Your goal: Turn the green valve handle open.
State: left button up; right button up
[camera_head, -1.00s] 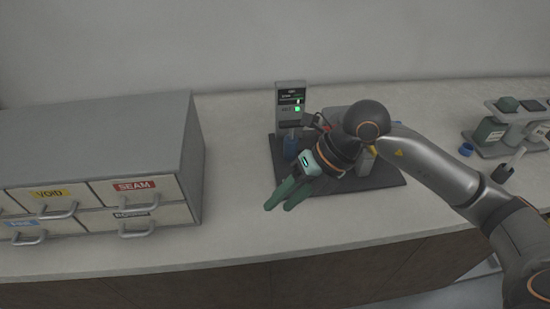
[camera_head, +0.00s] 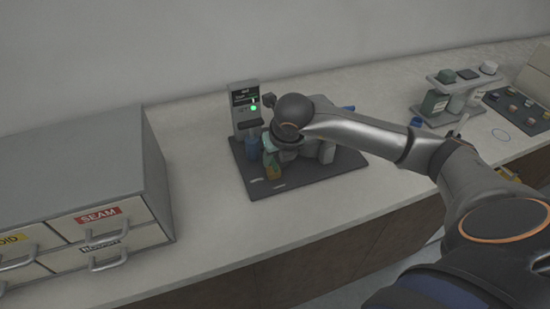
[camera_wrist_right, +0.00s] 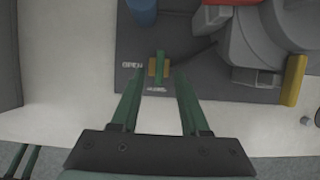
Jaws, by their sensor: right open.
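The green valve handle (camera_wrist_right: 160,67) sits on a brass-coloured body (camera_wrist_right: 152,68) on the dark base plate in the right wrist view. It points along the fingers, with an "OPEN" label to its left and a blurred label below. My right gripper (camera_wrist_right: 158,80) is open, its two green fingers either side of the handle's near end, with visible gaps. I cannot tell the height between them. In the head view the right gripper (camera_head: 269,162) is at the base's front left and partly hides the valve. Two green fingers, apparently my left gripper's (camera_wrist_right: 22,160), are cut off at the wrist view's lower left.
The press's display post (camera_head: 246,108) shows a green light. A drawer cabinet (camera_head: 85,190) is at left, a bottle rack (camera_head: 455,95) at right. The counter in front of the base is clear.

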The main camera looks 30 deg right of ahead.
aim_at(274, 164)
jog(key=shift+x, duration=1.05)
grip_shut()
